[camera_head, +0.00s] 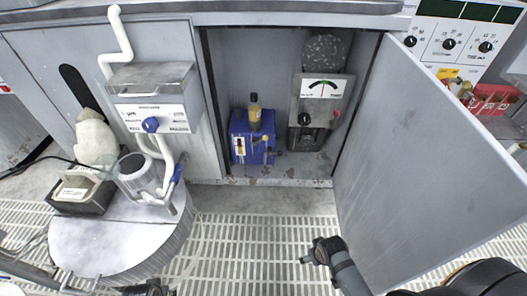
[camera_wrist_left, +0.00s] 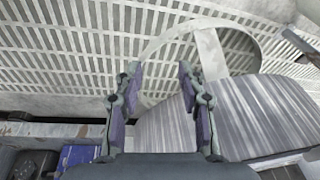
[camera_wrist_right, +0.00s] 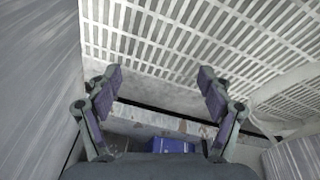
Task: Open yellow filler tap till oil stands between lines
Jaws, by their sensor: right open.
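A blue unit (camera_head: 240,150) stands on the open cabinet's floor. A small amber-yellow reservoir (camera_head: 254,112) rises from its top. A yellow lever (camera_head: 262,139), seemingly the filler tap, is on its front; its setting, the oil level and any lines are too small to read. My left gripper (camera_wrist_left: 158,78) is open and empty in the left wrist view, over the floor, with a blue corner (camera_wrist_left: 78,155) low at left. My right gripper (camera_wrist_right: 160,78) is open and empty in the right wrist view; the blue unit (camera_wrist_right: 170,145) shows past the cabinet sill below it.
A grey gauge unit (camera_head: 322,95) stands right of the blue unit. The cabinet door (camera_head: 425,150) swings out at right. A round grey drum (camera_head: 125,235) stands at left, with a glass jar (camera_head: 135,175) and a dark box (camera_head: 80,193) above. Grating floor (camera_head: 260,235) in front is mostly clear.

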